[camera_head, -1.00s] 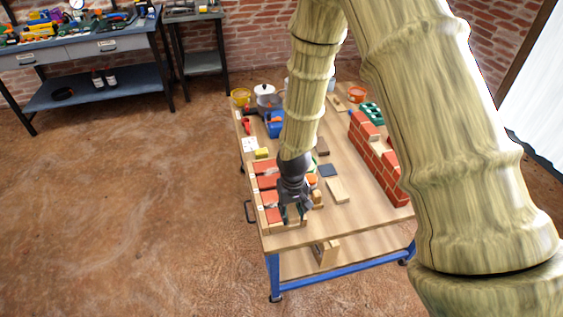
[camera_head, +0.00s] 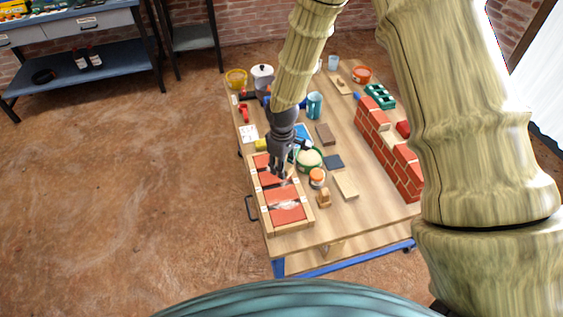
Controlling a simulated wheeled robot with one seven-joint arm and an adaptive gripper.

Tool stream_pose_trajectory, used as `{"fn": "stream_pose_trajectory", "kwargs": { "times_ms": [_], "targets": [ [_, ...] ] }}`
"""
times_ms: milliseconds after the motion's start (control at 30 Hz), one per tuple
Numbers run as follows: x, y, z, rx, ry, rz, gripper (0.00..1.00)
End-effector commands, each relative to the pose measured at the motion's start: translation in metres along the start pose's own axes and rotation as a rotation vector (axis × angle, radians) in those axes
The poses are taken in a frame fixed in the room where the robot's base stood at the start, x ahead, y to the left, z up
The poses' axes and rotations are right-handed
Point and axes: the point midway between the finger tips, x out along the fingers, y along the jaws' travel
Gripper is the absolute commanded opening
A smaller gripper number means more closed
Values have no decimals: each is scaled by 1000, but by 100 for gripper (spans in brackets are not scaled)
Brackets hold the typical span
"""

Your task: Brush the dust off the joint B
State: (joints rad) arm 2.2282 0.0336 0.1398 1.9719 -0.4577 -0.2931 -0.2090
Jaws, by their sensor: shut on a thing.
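A wooden frame (camera_head: 291,228) holding red bricks (camera_head: 287,213) lies at the left front of the table. Small white labels sit along its sides, too small to read, so I cannot tell which joint is B. A pale, dusty-looking smear (camera_head: 286,205) lies across the front bricks. My gripper (camera_head: 281,177) points down over the middle of the frame and hides part of the bricks there. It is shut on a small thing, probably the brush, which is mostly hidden. I cannot tell whether it touches the bricks.
A stepped brick wall (camera_head: 388,150) stands along the table's right side. Right of the frame are a green-rimmed bowl (camera_head: 309,159), an orange-and-white jar (camera_head: 317,177), a small wooden piece (camera_head: 323,198) and a pale plank (camera_head: 346,185). A yellow pot (camera_head: 236,79) and white canister (camera_head: 262,76) stand behind.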

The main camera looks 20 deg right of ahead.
Motion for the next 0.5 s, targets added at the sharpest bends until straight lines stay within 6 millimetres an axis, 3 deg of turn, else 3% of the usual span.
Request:
{"fn": "stream_pose_trajectory", "kwargs": {
  "times_ms": [233, 500],
  "targets": [
    [3, 5, -6, -97, -1, 3, 14],
    [25, 5, -6, -94, -1, 3, 14]
  ]
}}
